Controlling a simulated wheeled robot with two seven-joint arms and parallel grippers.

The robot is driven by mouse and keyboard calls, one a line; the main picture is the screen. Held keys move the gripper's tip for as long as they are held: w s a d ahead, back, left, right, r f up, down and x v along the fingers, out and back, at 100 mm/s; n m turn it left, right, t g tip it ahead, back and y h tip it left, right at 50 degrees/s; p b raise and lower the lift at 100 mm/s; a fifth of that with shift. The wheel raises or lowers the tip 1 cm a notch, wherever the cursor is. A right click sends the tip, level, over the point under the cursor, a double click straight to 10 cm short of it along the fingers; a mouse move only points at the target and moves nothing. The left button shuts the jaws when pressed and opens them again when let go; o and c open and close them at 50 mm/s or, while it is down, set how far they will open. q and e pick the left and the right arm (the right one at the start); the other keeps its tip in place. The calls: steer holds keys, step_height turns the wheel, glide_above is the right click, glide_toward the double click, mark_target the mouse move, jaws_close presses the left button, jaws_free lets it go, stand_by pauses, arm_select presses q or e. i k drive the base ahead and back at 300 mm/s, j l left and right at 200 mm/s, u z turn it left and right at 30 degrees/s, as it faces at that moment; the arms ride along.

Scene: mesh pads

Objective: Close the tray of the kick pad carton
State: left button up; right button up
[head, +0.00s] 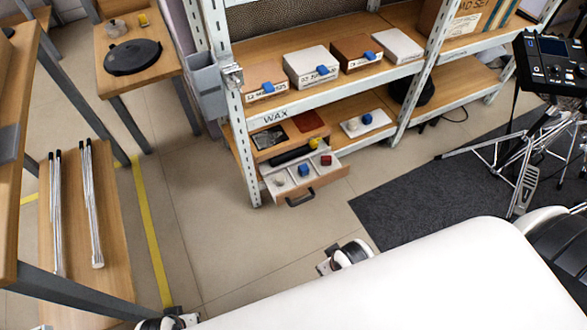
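A tray (335,181) with a dark handle is pulled out from the wooden unit on the low shelf, below the WAX label. It is open, and small blue, red and yellow items and a dark bar show in or above it. No kick pad label is readable on this unit. My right gripper (325,262) is low in the middle, below the tray and apart from it. My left gripper (172,314) is at the bottom edge, partly cut off, far from the tray. Neither gripper visibly holds anything; their finger gaps are too small to judge.
Several cartons with blue pieces stand on the shelf (410,72) above. A dark mat (400,217) with drum stands lies at right. A bench (100,215) with metal rods is at left. Tiled floor in front of the tray is clear.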

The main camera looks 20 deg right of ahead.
mark_target(299, 161)
steer(key=z, duration=0.95)
